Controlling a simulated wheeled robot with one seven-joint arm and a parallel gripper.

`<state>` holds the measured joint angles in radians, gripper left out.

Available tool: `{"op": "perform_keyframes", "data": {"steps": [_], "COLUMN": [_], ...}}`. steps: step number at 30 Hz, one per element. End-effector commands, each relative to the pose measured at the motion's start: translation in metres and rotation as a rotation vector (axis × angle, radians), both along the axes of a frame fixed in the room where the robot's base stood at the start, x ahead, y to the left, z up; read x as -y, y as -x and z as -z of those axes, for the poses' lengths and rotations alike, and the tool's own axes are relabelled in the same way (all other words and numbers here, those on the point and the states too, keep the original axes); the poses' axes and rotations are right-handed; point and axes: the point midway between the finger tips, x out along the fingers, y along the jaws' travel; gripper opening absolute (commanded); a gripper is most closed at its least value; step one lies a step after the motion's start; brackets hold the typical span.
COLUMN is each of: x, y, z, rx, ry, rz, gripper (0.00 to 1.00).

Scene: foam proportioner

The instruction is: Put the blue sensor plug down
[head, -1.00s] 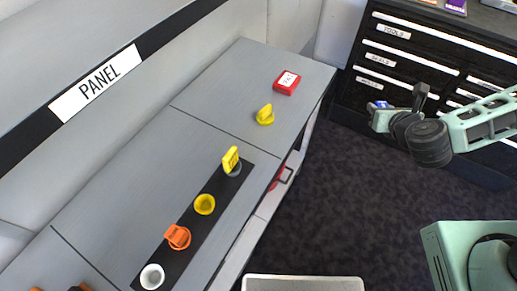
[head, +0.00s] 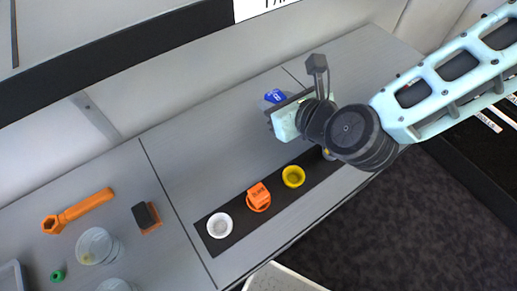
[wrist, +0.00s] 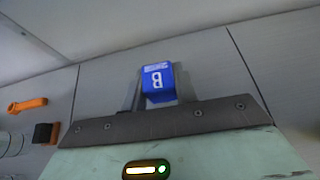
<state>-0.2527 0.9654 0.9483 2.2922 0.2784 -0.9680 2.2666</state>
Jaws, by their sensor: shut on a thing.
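The blue sensor plug (head: 274,97) has a white letter on its face. In the wrist view the blue plug (wrist: 157,84) sits between the fingers, with the letter B upside down. My gripper (head: 279,103) is shut on it, over the grey bench top (head: 205,150) behind the black strip. I cannot tell whether the plug touches the bench. The fingers are mostly hidden by the gripper body.
The black strip (head: 235,208) holds a white socket (head: 220,225), an orange plug (head: 259,196) and a yellow socket (head: 293,176). An orange wrench (head: 77,211), a black-and-orange block (head: 147,217) and clear cups (head: 97,246) are at left. Bench between block and gripper is clear.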

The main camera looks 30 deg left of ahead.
Motion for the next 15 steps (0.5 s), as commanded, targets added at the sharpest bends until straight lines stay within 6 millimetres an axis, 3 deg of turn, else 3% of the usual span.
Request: {"op": "perform_keyframes", "data": {"steps": [4, 10, 15], "x": [-0.009, -0.009, -0.009], "y": [0.012, 0.012, 0.011], "z": [0.009, 0.044, 0.06], "rx": [-0.004, -0.004, -0.002], "ry": [0.0, 0.001, -0.001], "rz": [-0.024, -0.026, -0.024], "gripper": [0.06, 0.06, 0.06]}}
